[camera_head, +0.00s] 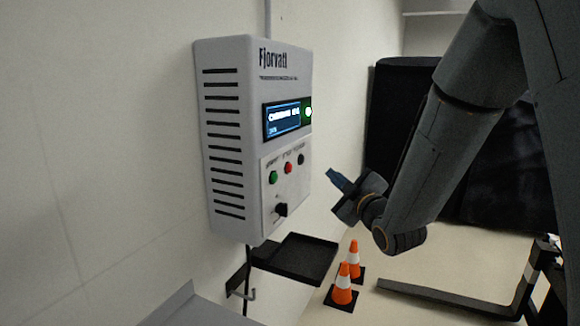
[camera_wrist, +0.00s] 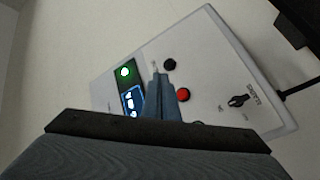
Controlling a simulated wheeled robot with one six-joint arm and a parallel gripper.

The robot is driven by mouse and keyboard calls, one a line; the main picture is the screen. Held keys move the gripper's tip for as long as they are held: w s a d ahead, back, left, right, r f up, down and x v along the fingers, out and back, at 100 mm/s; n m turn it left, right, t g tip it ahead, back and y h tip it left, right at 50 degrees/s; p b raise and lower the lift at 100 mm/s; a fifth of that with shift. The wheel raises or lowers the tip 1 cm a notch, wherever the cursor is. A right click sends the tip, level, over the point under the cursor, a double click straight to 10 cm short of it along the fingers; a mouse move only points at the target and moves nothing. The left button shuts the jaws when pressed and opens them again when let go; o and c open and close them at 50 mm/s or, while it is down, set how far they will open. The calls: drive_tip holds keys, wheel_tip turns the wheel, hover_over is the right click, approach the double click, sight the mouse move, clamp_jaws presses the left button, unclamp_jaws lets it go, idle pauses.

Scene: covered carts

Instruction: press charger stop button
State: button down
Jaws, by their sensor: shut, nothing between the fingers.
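The charger (camera_head: 230,140) is a pale grey wall box marked "Fjorvatt", with a vented side and a lit display (camera_head: 285,118). Below the display are a green button (camera_head: 273,177), a red button (camera_head: 288,168) and a black one (camera_head: 301,159); their small labels are too blurred to read surely. A black rotary knob (camera_head: 281,209) sits lower. My gripper (camera_head: 334,177) is shut and empty, to the right of the panel and apart from it.
A black shelf (camera_head: 295,258) juts out under the charger. Two orange-and-white cones (camera_head: 343,285) stand on the floor beyond it. A dark covered cart (camera_head: 400,110) stands behind my arm. A dark fork-like frame (camera_head: 450,300) lies low at the right.

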sight(289, 168)
drive_tip(key=shift+a, duration=0.1)
drive_tip(key=w+a, duration=0.3)
drive_tip(key=a, duration=0.5)
idle(0.3)
drive_tip(key=shift+a+b, duration=0.15)
drive_tip(key=shift+b, duration=0.15)
idle(1.7)
drive_tip(key=shift+w+a, duration=0.15)
drive_tip(key=shift+a, duration=0.15)
drive_tip(key=shift+w+a+b, duration=0.15)
drive_tip(key=shift+a+b, duration=0.2)
drive_tip(key=shift+a, duration=0.05)
idle(0.9)
drive_tip(key=shift+d, duration=0.1)
drive_tip(key=shift+s+d, duration=0.35)
drive_tip(key=shift+d, duration=0.35)
